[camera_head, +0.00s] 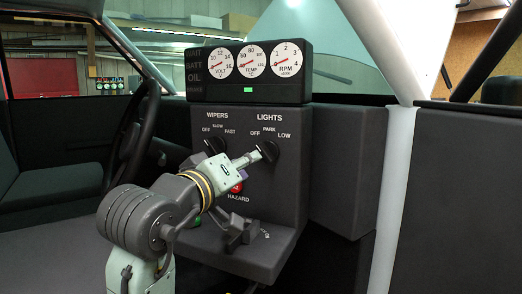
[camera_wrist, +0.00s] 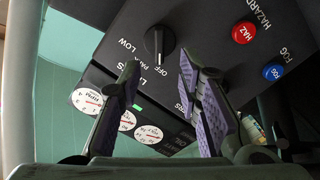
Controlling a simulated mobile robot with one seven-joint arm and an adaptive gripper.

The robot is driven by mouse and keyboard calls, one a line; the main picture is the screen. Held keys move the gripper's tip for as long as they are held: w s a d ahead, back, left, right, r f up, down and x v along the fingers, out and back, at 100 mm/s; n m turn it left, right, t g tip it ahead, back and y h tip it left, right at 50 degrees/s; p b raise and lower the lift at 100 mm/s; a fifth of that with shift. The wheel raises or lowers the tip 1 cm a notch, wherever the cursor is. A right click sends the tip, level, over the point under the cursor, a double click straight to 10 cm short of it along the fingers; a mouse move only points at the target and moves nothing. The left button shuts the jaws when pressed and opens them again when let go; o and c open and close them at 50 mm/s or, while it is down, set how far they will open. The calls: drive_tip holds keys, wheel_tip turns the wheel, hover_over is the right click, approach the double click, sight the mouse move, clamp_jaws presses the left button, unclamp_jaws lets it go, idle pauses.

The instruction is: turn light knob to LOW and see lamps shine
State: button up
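The black light knob (camera_head: 269,150) is on the dark dash panel under the LIGHTS label, with OFF, PARK and LOW around it. In the wrist view the knob (camera_wrist: 156,42) lies ahead between my fingertips, and its white pointer line is toward the OFF side. My gripper (camera_head: 254,157) is at the knob's left in the head view; whether it touches the knob is unclear. In the wrist view my gripper (camera_wrist: 160,68) has its two fingers spread apart with nothing held. No lamps that can be identified as the vehicle's lights show.
The wipers knob (camera_head: 215,146) is left of the light knob, partly behind my arm. The red hazard button (camera_head: 237,188) is below; a blue fog button (camera_wrist: 273,72) shows in the wrist view. The gauge cluster (camera_head: 248,112) is above, the steering wheel (camera_head: 138,130) at left.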

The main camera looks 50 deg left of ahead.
sight(263, 154)
drive_tip(key=p+x, duration=0.2)
drive_tip(key=x, duration=0.6)
drive_tip(key=shift+w+a, duration=0.1)
drive_tip(key=shift+w, duration=0.05)
drive_tip(key=shift+c, duration=0.6)
clamp_jaws()
